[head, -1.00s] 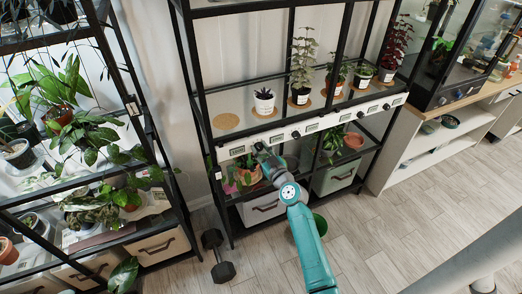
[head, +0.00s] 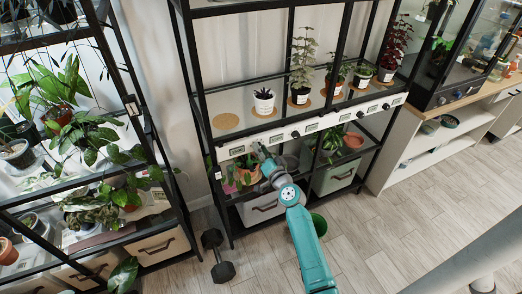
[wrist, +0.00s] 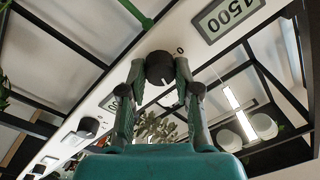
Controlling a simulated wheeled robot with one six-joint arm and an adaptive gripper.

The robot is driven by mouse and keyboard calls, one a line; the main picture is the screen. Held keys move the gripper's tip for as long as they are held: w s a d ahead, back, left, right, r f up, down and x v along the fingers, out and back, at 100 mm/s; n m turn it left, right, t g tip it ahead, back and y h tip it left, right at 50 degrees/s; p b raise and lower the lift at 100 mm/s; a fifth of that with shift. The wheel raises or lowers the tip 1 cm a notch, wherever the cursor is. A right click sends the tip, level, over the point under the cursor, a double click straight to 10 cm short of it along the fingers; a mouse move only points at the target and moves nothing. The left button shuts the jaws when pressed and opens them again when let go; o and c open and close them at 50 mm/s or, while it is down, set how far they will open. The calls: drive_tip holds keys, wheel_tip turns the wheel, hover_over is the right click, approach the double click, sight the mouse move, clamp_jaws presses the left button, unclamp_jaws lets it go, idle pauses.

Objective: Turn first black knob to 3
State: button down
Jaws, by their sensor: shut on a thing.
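The first black knob (wrist: 160,68) sits on the white control strip (wrist: 120,84) of the plant shelf, beside a display (wrist: 228,15) that reads 1500. My gripper (wrist: 159,82) is shut on this knob, one finger on each side. I cannot tell which number the pointer meets. In the head view my gripper (head: 261,149) is at the left part of the strip and hides most of this knob.
More black knobs, such as one (head: 295,134), and small displays line the strip to the right. Potted plants (head: 264,102) stand on cork mats above. A hanging-leaf plant (head: 247,172) is just below my gripper. A dumbbell (head: 218,256) lies on the floor at left.

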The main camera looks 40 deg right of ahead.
drive_tip(key=shift+f+m, duration=0.1)
drive_tip(key=shift+m, duration=2.1)
drive_tip(key=c, duration=0.8)
unclamp_jaws()
drive_tip(key=shift+s, duration=0.1)
drive_tip(key=v, duration=1.2)
